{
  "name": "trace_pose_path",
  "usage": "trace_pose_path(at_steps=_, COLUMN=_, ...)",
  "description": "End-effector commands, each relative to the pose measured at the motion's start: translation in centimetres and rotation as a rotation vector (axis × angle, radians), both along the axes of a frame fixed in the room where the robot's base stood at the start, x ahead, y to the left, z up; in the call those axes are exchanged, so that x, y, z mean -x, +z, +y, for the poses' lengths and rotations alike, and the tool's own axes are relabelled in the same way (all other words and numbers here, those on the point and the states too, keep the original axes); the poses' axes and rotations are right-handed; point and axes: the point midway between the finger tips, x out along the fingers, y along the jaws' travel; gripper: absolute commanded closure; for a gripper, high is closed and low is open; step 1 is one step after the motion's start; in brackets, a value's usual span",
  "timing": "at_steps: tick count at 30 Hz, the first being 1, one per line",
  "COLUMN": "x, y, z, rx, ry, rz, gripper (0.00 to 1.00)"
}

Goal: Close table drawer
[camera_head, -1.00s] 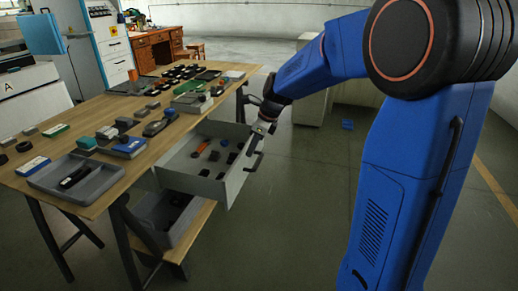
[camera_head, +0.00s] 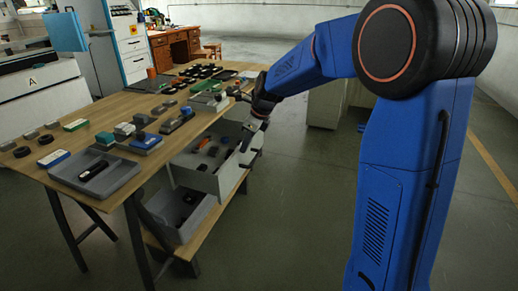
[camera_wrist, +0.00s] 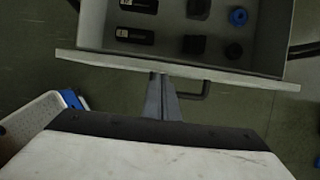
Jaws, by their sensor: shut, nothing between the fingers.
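The table drawer (camera_head: 231,180) is a light grey box partly pulled out from under the wooden table. It holds small dark parts and an orange piece. The wrist view shows its front panel (camera_wrist: 120,67) across the top, with black parts and a blue knob behind it. A dark bar handle (camera_wrist: 197,93) sits on the panel's outer side. My gripper (camera_head: 246,137) is shut and empty at the drawer front. In the wrist view its fingers (camera_wrist: 161,88) reach up to the panel, just left of the handle's bend; whether they touch it is unclear.
The wooden table (camera_head: 132,104) carries trays and many small parts. A grey bin (camera_head: 178,228) sits on the shelf below the drawer. The wrist view shows a white basket (camera_wrist: 40,118) at left.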

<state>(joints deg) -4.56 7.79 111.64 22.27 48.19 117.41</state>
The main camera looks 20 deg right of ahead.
Motion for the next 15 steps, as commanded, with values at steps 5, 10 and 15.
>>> trace_pose_path(at_steps=5, x=-2.9, y=-0.1, z=4.1, rx=0.0, ry=0.004, rz=0.0, gripper=1.0)
trace_pose_path(at_steps=10, x=-5.3, y=0.0, z=7.4, rx=0.0, ry=0.003, rz=0.0, gripper=1.0)
trace_pose_path(at_steps=15, x=-7.2, y=0.0, z=10.0, rx=0.0, ry=0.002, rz=-0.001, gripper=1.0)
